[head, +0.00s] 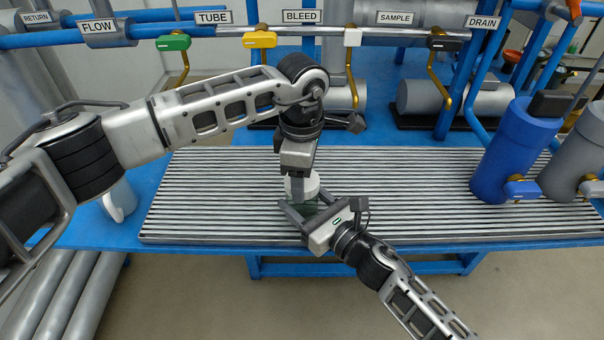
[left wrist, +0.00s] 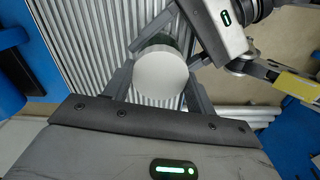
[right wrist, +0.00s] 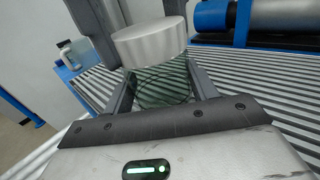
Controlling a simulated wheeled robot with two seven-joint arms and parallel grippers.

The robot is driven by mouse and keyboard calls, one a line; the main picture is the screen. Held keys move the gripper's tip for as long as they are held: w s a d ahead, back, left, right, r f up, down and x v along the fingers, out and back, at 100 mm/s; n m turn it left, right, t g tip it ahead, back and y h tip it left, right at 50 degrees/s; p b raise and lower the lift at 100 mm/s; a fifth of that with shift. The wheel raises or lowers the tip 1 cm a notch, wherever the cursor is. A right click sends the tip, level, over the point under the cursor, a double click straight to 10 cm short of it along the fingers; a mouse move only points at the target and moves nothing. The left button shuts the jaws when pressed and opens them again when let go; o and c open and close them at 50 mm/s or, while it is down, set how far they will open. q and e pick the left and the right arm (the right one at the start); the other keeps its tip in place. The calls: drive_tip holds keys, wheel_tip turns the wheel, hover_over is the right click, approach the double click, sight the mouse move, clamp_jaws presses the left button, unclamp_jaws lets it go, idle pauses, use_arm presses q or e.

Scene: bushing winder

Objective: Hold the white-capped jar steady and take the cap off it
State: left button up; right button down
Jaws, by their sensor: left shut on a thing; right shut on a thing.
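The white cap (head: 306,184) sits over the greenish clear jar (head: 309,208) near the front of the ribbed table. My left gripper (head: 298,187) comes down from above and is shut on the cap; the left wrist view shows the round cap top (left wrist: 161,75) between its fingers. My right gripper (head: 307,213) comes from the front and is shut around the jar. In the right wrist view the jar (right wrist: 163,88) stands between the right fingers, with the cap (right wrist: 150,42) directly above. Whether a gap separates cap and jar I cannot tell.
The ribbed slat surface (head: 400,200) around the jar is clear. A white container (head: 119,201) stands at the left. Blue (head: 505,150) and grey cylinders stand at the right. Labelled pipes with coloured valve handles (head: 259,40) run along the back.

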use_arm(q)
drive_tip(key=n, duration=0.7)
drive_tip(key=shift+n, duration=0.4)
drive_tip(key=n, duration=0.4)
drive_tip(key=shift+n, duration=0.3)
drive_tip(key=n, duration=1.2)
drive_tip(key=shift+r, duration=0.1)
drive_tip(key=shift+r, duration=0.1)
drive_tip(key=shift+r, duration=1)
